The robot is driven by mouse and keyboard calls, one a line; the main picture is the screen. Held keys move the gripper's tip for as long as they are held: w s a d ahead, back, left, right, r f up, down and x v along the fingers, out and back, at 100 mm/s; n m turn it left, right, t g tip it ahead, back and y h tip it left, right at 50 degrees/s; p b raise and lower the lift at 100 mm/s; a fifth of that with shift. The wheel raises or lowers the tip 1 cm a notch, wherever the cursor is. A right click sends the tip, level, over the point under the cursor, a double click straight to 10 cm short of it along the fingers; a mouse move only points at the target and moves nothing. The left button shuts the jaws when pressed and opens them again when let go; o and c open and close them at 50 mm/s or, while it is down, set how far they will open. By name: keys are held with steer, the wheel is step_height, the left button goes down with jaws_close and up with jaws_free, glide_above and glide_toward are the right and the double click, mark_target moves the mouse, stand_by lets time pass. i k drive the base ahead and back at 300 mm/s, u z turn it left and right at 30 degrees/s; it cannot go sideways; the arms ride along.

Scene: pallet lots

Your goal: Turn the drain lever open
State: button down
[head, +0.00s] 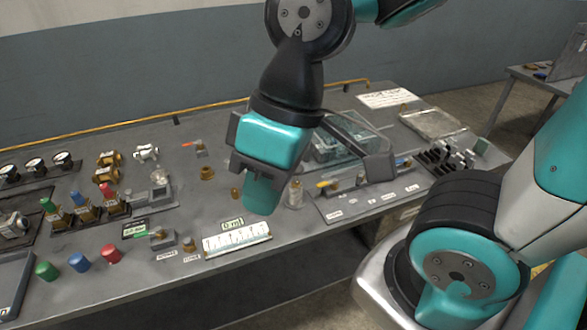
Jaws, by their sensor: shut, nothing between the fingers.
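My gripper (262,206) points down over the middle of the bench, its teal fingers together and empty. A yellow-handled lever (326,184) sits on a grey plate (340,212) just right of my gripper. A blue-handled lever (402,162) sits at the plate's right end. A small orange-handled valve (189,144) stands farther back on the left. The labels are too small to read, so I cannot tell which one is the drain lever. My gripper appears apart from all of them. Part of the bench behind my gripper is hidden.
A clear bottle (295,193) stands close right of my gripper. A white scale block (237,240) lies in front. Coloured knobs (79,262) and brass fittings (107,158) fill the left. A transparent bin (350,140) stands behind the plate. A yellow rail (100,131) runs along the back.

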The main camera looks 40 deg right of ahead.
mark_target(335, 181)
steer(key=k, duration=1.3)
steer(key=u, duration=0.7)
steer(key=i, duration=1.4)
steer(key=z, duration=0.75)
